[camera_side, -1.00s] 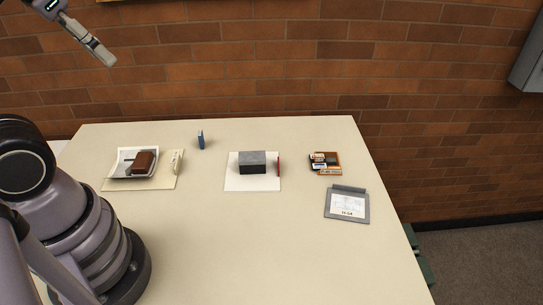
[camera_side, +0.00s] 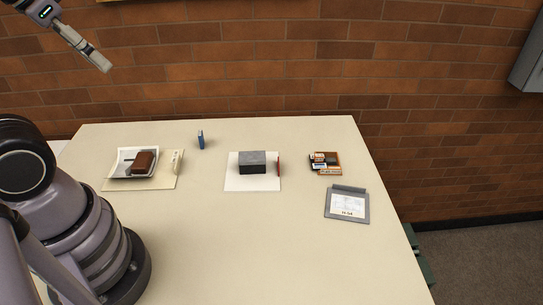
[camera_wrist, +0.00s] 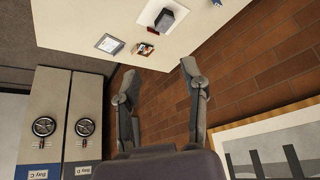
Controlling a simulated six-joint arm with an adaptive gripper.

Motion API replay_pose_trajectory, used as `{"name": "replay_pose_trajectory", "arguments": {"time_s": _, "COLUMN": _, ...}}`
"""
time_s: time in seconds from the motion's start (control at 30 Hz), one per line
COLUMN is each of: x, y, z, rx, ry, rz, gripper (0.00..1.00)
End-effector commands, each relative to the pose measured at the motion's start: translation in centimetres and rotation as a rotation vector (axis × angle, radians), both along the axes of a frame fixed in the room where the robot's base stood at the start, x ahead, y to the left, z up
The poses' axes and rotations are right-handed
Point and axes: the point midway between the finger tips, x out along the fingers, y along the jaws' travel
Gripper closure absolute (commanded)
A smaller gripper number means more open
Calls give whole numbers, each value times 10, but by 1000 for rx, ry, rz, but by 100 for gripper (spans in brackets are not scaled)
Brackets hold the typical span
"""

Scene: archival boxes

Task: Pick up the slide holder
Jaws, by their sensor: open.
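No item is labelled as the slide holder, and I cannot tell for sure which it is. A small blue upright item (camera_side: 201,140) stands alone at the table's back left. My gripper (camera_side: 104,66) is high at the upper left in the side view, in front of the brick wall and well away from every table item. In the wrist view my gripper (camera_wrist: 158,69) has its fingers spread, with nothing between them.
A grey box (camera_side: 252,163) stands on a white sheet (camera_side: 252,184) beside a red item (camera_side: 279,166). A brown item (camera_side: 144,162) lies on a tray at left. A grey framed card (camera_side: 347,205) lies at right. The table's front (camera_side: 270,260) is clear. Cabinets (camera_wrist: 45,100) show in the wrist view.

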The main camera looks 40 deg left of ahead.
Motion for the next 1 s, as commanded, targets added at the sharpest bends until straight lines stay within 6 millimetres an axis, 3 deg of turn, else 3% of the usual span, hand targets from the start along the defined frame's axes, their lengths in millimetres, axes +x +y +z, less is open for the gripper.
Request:
{"name": "replay_pose_trajectory", "arguments": {"time_s": 0.3, "x": 2, "y": -2, "z": 0, "rx": -11, "ry": 7, "rz": 4, "gripper": 53}}
{"name": "replay_pose_trajectory", "arguments": {"time_s": 0.47, "x": 26, "y": -23, "z": -1, "rx": -159, "ry": 96, "rz": 53, "gripper": 53}}
{"name": "replay_pose_trajectory", "arguments": {"time_s": 0.57, "x": 57, "y": -49, "z": -4, "rx": -338, "ry": 202, "rz": 129, "gripper": 53}}
{"name": "replay_pose_trajectory", "arguments": {"time_s": 0.77, "x": 141, "y": -100, "z": -18, "rx": -727, "ry": 424, "rz": 355, "gripper": 53}}
{"name": "replay_pose_trajectory", "arguments": {"time_s": 0.87, "x": 188, "y": -120, "z": -34, "rx": -912, "ry": 526, "rz": 494, "gripper": 53}}
{"name": "replay_pose_trajectory", "arguments": {"time_s": 1.0, "x": 256, "y": -138, "z": -69, "rx": -1158, "ry": 650, "rz": 718, "gripper": 53}}
